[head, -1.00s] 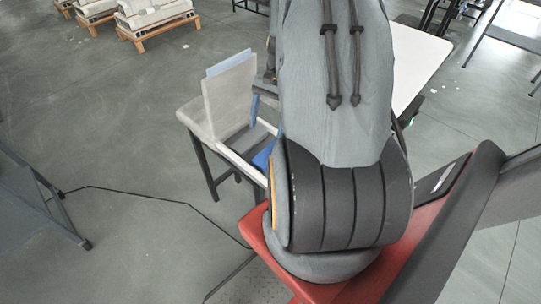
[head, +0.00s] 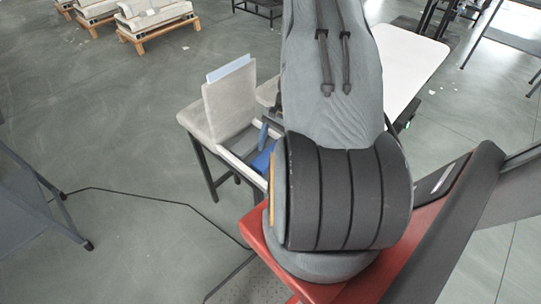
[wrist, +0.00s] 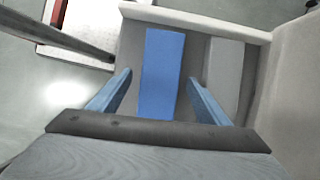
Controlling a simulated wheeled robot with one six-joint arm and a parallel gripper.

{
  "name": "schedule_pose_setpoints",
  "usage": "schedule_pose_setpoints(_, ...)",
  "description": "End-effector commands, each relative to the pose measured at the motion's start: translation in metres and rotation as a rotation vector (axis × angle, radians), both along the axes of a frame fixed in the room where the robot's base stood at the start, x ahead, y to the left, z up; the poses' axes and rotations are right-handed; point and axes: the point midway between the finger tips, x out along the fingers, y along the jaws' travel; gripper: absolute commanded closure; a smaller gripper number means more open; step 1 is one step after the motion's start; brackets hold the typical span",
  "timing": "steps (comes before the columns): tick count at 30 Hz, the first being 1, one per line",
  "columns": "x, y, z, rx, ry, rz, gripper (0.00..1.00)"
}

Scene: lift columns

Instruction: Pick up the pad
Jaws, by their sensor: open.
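A flat blue pad (wrist: 161,72) lies in a grey tray-like holder in the wrist view. It also shows in the head view as a blue patch (head: 263,158), partly hidden by my arm. My gripper (wrist: 160,77) is open, with one blue finger on each side of the pad and gaps between them. Whether the fingertips reach the pad's height I cannot tell. In the head view one blue finger shows just above the pad; the rest of the gripper is hidden behind my arm.
A grey slab (wrist: 224,78) lies to the right of the pad. The holder has a light rim (wrist: 195,20) and a tall upright panel (head: 229,105) at its side. A white table (head: 410,65) stands behind at right. Open floor lies to the left.

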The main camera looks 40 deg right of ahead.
Motion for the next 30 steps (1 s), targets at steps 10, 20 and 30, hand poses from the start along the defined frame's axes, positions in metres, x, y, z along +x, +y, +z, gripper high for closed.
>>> schedule_pose_setpoints(10, -0.0001, 0.0018, -0.0050, -0.001, 0.000, 0.001, 0.33)
schedule_pose_setpoints(20, -0.0002, 0.0019, -0.0047, -0.001, 0.000, 0.001, 0.77)
schedule_pose_setpoints(30, 0.0000, 0.0017, 0.0010, -0.001, -0.001, 0.000, 0.77)
